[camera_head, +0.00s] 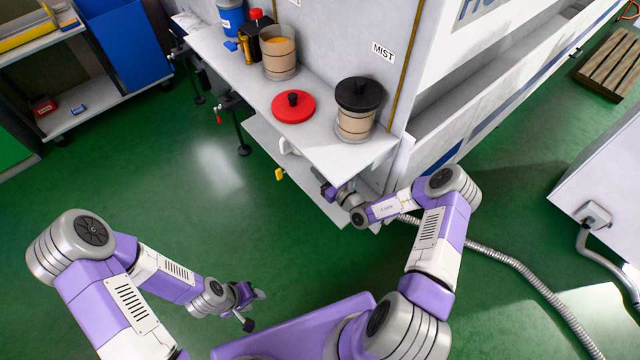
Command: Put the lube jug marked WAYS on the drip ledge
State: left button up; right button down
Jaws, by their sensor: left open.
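No marking reading WAYS can be read in this view. A white, handle-like shape (287,146) shows on the lower shelf (265,135), partly hidden under the upper ledge (330,148); I cannot tell whether it is a jug. I cannot tell which of these two surfaces is the drip ledge. My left gripper (254,308) is open and empty, low over the green floor and well apart from the shelves. My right gripper (326,190) is at the front corner of the shelves, partly hidden beneath the upper ledge; its fingers are not clear.
The upper ledge holds an open beige pot (280,62), a red lid (293,106), a black-lidded pot (356,110) and blue (231,18) and black-yellow (255,30) containers. A MIST label (383,51) is on the wall. A hose (510,262) crosses the floor at right.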

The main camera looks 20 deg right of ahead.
jog(key=f, duration=0.2)
jog(key=f+b, duration=0.1)
jog(key=f, duration=0.1)
jog(key=f+b, duration=0.1)
jog(key=f, duration=0.1)
jog(key=shift+s+a+f, duration=0.1)
jog(key=shift+a+f, duration=0.05)
jog(key=shift+a, duration=0.1)
jog(key=shift+d+f, duration=0.2)
jog(key=shift+f, duration=0.05)
jog(key=shift+r, duration=0.15)
jog(key=c, duration=1.1)
grip_release()
jog(key=shift+f, duration=0.2)
